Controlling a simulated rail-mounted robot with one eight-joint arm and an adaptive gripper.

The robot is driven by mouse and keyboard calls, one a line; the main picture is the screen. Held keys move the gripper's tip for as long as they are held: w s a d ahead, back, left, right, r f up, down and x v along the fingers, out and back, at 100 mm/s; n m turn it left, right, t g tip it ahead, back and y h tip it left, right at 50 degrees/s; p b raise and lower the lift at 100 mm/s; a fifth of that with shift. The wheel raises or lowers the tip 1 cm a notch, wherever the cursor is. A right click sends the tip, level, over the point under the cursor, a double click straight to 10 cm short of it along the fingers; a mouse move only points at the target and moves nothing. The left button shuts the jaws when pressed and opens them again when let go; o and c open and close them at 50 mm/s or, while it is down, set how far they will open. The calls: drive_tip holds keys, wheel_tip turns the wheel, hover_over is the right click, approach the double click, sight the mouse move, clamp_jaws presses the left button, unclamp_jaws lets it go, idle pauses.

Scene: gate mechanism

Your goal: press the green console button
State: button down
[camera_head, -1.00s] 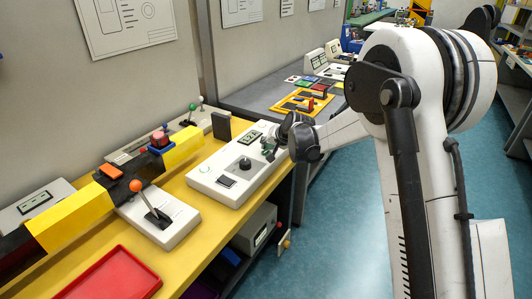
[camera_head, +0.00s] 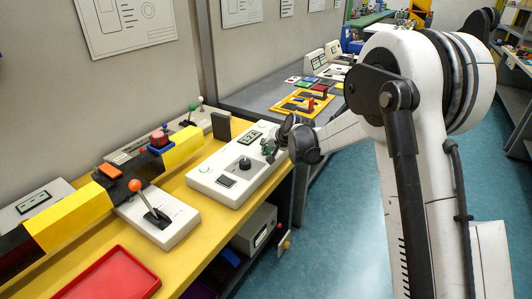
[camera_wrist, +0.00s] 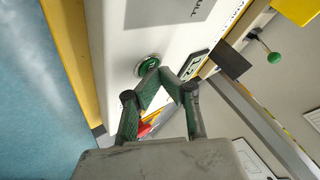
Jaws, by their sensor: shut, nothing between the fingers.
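The green button (camera_wrist: 147,63) shows in the wrist view as a round cap with a pale mark, set in the white panel. A finger of my gripper (camera_wrist: 161,77) covers part of its edge. My gripper is shut and empty, its tips beside the button; I cannot tell whether they touch it. In the head view my gripper (camera_head: 269,150) is over the console's far right end, and the button is hidden there.
A lever box with an orange ball (camera_head: 135,186) and a red tray (camera_head: 108,273) are on the bench at left. A dark upright block (camera_head: 221,126) stands behind the console. A green-balled lever (camera_wrist: 274,57) is at right in the wrist view.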

drive_tip(key=shift+r+p, duration=0.3)
drive_tip(key=shift+r, duration=0.55)
drive_tip(key=shift+r+p, duration=1.1)
drive_tip(key=shift+r, duration=1.4)
